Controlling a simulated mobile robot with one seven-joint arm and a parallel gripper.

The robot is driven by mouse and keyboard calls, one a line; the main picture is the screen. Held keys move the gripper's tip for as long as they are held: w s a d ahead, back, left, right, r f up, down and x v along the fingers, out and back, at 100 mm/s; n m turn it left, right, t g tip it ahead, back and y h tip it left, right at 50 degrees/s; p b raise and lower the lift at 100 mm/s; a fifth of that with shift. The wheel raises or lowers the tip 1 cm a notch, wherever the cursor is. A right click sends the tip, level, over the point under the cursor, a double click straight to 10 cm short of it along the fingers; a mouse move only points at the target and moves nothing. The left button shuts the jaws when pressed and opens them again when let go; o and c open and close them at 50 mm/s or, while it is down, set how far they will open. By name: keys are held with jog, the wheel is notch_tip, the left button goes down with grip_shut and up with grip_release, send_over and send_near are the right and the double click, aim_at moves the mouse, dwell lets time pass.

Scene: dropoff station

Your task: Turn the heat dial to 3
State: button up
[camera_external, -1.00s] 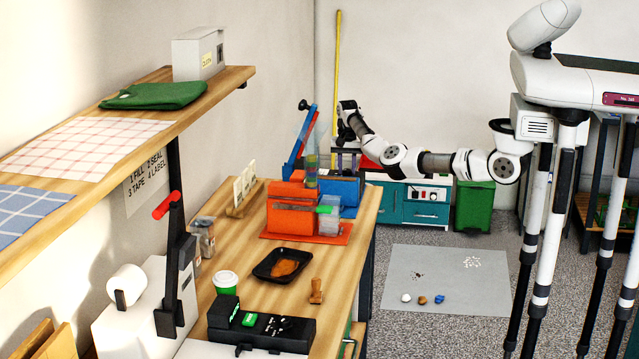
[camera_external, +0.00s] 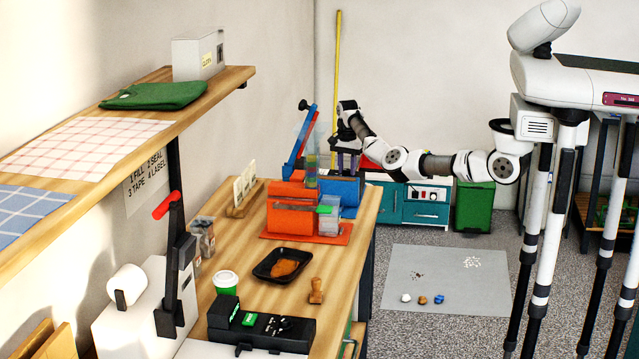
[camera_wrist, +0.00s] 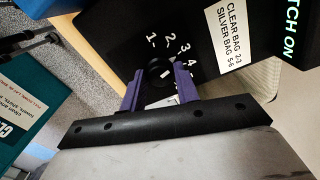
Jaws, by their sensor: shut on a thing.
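The heat dial (camera_wrist: 158,73) is a round black knob on a black panel, with white numbers beside it; 1, 2, 3 and 4 can be read. It carries a small pale mark, whose direction is hard to read. My gripper (camera_wrist: 160,88) has its purple fingers on either side of the knob, shut on it. In the external view my gripper (camera_external: 347,158) reaches down at the blue machine (camera_external: 345,192) at the back of the table; the dial is hidden there.
A label (camera_wrist: 231,38) on the panel reads clear bag 2-3, silver bag 5-6. A blue and red lever (camera_external: 302,138) stands left of my gripper. An orange machine (camera_external: 292,212) stands in front of the blue one. A teal cabinet (camera_external: 425,210) stands behind.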

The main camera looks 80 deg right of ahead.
aim_at(347, 170)
jog(key=shift+r, duration=0.1)
jog(key=o, duration=1)
jog(key=shift+c, duration=0.2)
notch_tip(347, 170, up, 14)
jog(key=b, duration=0.2)
